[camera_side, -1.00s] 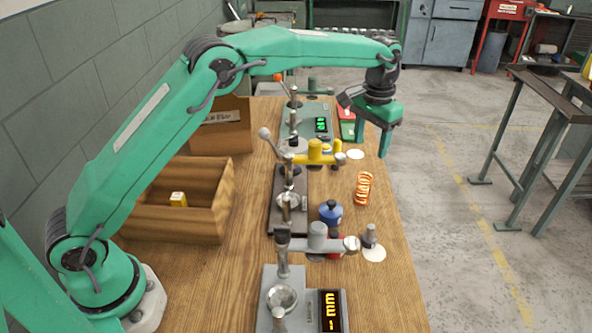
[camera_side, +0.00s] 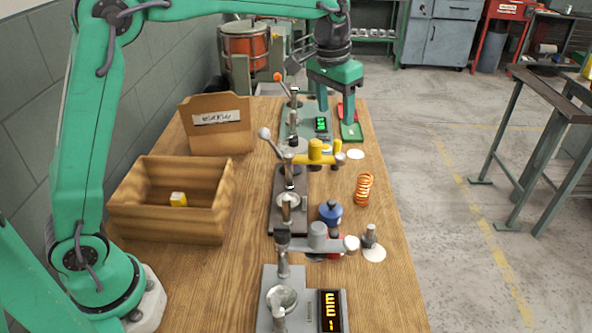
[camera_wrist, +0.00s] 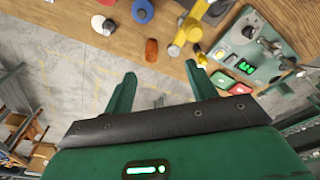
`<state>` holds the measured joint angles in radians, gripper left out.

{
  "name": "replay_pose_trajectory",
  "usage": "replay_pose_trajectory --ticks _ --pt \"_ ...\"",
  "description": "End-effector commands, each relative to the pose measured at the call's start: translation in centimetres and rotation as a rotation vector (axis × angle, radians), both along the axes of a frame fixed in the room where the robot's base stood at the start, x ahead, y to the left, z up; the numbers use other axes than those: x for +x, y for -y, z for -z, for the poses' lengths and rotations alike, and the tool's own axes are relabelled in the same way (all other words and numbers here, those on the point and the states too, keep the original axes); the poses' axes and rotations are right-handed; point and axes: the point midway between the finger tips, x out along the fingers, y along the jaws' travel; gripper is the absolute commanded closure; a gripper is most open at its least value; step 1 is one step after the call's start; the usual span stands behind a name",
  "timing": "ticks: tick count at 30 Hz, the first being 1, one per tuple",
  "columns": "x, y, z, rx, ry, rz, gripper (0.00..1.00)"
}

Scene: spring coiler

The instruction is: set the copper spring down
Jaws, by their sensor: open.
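The copper spring (camera_side: 364,188) stands by itself on the wooden bench, near its right edge, with nothing touching it. It also shows in the wrist view (camera_wrist: 151,50), small and apart from my fingers. My gripper (camera_side: 336,110) hangs in the air near the far end of the bench, beyond the spring and to its left. In the wrist view its two green fingers (camera_wrist: 161,68) are spread wide with nothing between them.
Several coiling machines line the bench, including one with a yellow arm (camera_side: 316,152). A blue knob (camera_side: 331,213) and a grey post on a white disc (camera_side: 373,252) stand near the spring. A wooden box (camera_side: 170,224) holding a yellow block is at left. The right edge drops to the floor.

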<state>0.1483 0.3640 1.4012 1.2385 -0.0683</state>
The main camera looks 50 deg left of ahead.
Motion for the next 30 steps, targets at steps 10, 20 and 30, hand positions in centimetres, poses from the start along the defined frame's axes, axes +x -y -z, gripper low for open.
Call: replay_pose_trajectory --ticks 10,20,30 --pt "-7.6 -2.9 -3.6 -0.009 0.097 -0.023 0.43" --pt "-15.2 -5.1 -4.3 -0.013 0.186 -0.042 0.43" --pt "-22.8 -6.7 -2.4 -0.011 0.277 -0.064 0.43"
